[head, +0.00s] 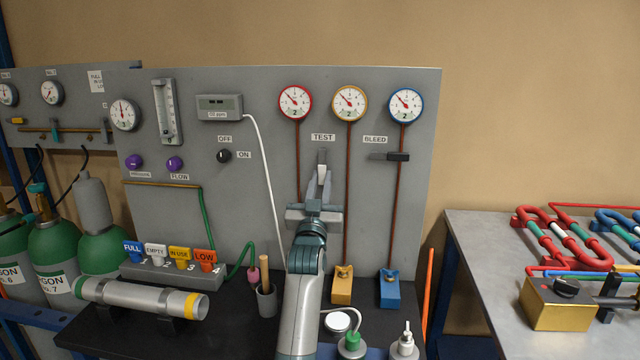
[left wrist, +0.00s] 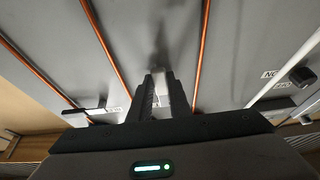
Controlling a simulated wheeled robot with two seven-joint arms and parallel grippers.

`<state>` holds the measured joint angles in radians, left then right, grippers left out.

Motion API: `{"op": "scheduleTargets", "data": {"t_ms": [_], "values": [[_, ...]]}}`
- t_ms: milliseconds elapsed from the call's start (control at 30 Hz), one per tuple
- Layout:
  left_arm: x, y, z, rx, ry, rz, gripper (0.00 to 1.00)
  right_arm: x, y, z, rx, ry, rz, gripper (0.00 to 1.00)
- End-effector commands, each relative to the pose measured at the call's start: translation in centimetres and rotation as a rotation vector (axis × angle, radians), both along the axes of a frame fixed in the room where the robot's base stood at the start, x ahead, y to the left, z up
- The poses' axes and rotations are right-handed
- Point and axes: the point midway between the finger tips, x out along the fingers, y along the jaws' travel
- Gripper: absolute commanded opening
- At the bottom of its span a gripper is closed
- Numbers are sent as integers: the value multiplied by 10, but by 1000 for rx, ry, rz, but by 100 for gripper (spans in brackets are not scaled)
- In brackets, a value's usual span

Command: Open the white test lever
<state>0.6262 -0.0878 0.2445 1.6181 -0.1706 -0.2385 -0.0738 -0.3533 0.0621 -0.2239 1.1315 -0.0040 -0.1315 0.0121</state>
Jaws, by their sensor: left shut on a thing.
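The white test lever (head: 322,173) is on the grey panel, just below the TEST label (head: 323,137). It points roughly up and down the panel. My left gripper (head: 319,190) reaches up to it from below and is shut on it, its fingers on either side. In the left wrist view, a small pale part of the lever (left wrist: 161,91) shows between the two dark fingers of the gripper (left wrist: 160,97). The rest of the lever is hidden by the fingers. My right gripper is not in view.
The dark bleed lever (head: 398,157) lies level to the right. Copper tubes run down to a yellow block (head: 342,291) and a blue block (head: 389,292). A black knob (head: 224,156) and white hose are to the left. A cup (head: 266,301) stands on the bench.

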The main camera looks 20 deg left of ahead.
Motion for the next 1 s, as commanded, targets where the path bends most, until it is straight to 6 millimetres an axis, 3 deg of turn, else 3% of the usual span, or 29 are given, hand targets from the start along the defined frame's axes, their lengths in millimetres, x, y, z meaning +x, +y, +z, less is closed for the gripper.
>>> {"op": "scheduleTargets", "data": {"t_ms": [367, 400, 467, 1000], "values": [[0, -1, 0, -11, -3, -4, 0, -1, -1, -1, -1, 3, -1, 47], [0, -1, 0, -11, -3, -4, 24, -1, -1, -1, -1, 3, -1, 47], [0, -1, 1, -10, -3, -3, 36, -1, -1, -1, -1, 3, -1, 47], [-10, -4, -6, -8, -1, -2, 36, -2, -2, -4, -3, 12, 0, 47]]}}
